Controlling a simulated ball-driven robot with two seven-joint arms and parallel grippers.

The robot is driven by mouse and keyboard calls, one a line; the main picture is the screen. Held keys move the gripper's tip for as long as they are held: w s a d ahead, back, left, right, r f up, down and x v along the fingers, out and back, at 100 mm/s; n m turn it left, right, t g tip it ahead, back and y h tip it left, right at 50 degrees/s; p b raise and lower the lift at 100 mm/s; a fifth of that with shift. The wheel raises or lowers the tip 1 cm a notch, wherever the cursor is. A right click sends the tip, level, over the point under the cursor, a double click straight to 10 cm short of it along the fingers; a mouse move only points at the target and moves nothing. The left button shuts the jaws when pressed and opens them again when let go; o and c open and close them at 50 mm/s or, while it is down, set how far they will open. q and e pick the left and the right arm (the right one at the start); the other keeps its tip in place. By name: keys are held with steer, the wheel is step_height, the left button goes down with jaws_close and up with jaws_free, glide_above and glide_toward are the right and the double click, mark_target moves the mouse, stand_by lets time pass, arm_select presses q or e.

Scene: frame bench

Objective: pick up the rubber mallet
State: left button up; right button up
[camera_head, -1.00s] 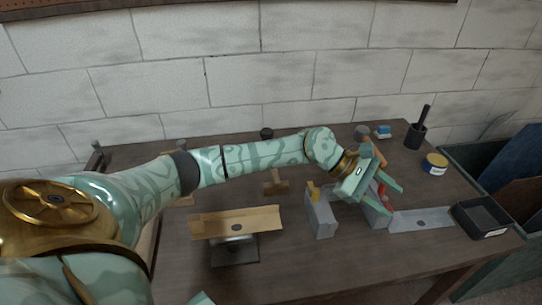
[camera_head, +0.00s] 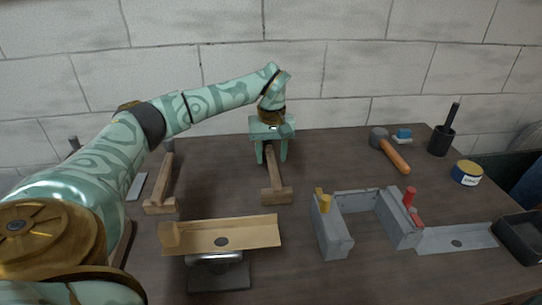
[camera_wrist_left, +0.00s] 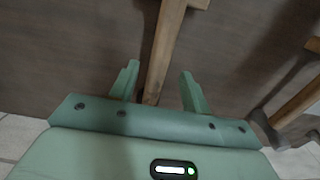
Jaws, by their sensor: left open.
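The rubber mallet (camera_head: 393,152), with a dark grey head and an orange handle, lies on the bench at the back right in the head view. My left gripper (camera_head: 271,159) is at the back middle of the bench, well to the left of the mallet. It is open, its fingers pointing down on either side of the far end of a wooden T-shaped piece (camera_head: 277,194). In the wrist view this wooden bar (camera_wrist_left: 164,45) runs between the open fingers (camera_wrist_left: 159,70). I cannot tell whether they touch it. The mallet is not visible in the wrist view.
Another wooden T-piece (camera_head: 162,204) lies to the left. A wooden trough (camera_head: 245,237) and a grey vise-like frame (camera_head: 332,240) stand in front. The bench around the mallet handle is clear.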

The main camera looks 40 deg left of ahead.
mark_target(273, 163)
arm_select(q)
steer(key=f, duration=0.1)
steer(key=f+b, duration=0.1)
steer(key=f, duration=0.1)
steer(key=d+f+b, duration=0.1)
steer(key=f, duration=0.1)
steer(key=shift+s+f, duration=0.2)
steer(key=shift+f, duration=0.05)
steer(key=shift+f+b, duration=0.25)
steer(key=shift+b, duration=0.05)
steer(key=shift+r, duration=0.1)
steer(key=shift+c, duration=0.6)
jaws_close()
